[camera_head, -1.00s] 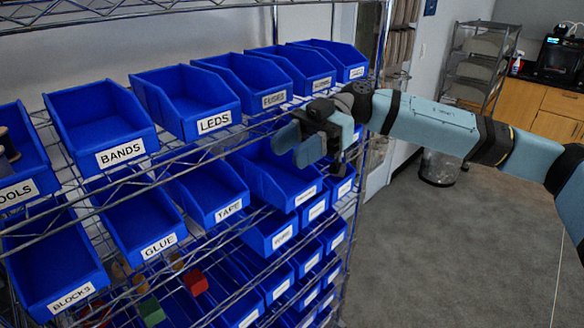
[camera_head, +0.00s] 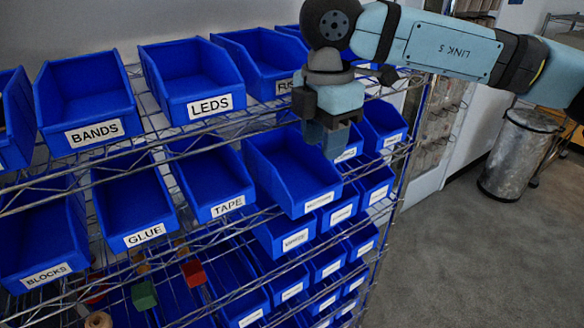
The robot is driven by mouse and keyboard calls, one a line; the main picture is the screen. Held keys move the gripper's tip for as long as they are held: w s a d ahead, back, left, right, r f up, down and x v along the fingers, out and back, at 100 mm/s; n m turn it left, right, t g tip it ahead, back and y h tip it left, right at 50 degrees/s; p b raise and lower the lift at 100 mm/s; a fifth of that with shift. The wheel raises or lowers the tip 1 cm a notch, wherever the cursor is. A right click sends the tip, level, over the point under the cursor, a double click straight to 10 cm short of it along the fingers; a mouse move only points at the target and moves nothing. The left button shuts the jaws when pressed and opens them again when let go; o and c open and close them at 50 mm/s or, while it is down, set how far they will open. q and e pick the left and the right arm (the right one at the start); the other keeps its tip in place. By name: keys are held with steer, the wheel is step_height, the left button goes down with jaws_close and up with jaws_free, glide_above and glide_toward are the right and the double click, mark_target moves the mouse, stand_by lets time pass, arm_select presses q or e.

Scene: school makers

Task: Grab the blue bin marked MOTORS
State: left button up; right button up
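Blue bins with white labels fill the wire rack. I cannot read the word MOTORS on any label. One blue bin (camera_head: 283,172) juts forward on the second shelf, right of the TAPE bin (camera_head: 210,180), and its label is too small to read. It looks empty. My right gripper (camera_head: 325,138) points down above and in front of this bin's right rear part, apparently without touching it. The gap between its fingers does not show clearly, and I see nothing held. My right wrist hides some bins behind it. My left gripper is not in view.
The BANDS bin (camera_head: 85,105) and LEDS bin (camera_head: 190,80) stand on the shelf above. The GLUE bin (camera_head: 130,205) and BLOCKS bin (camera_head: 40,240) are at left. Wire shelf edges run before the bins. A metal trash can (camera_head: 515,155) stands right, on open floor.

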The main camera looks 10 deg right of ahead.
mark_target(320, 192)
step_height(320, 192, down, 12)
steer(key=shift+r+p, duration=0.25)
steer(key=shift+p, duration=0.4)
jaws_close()
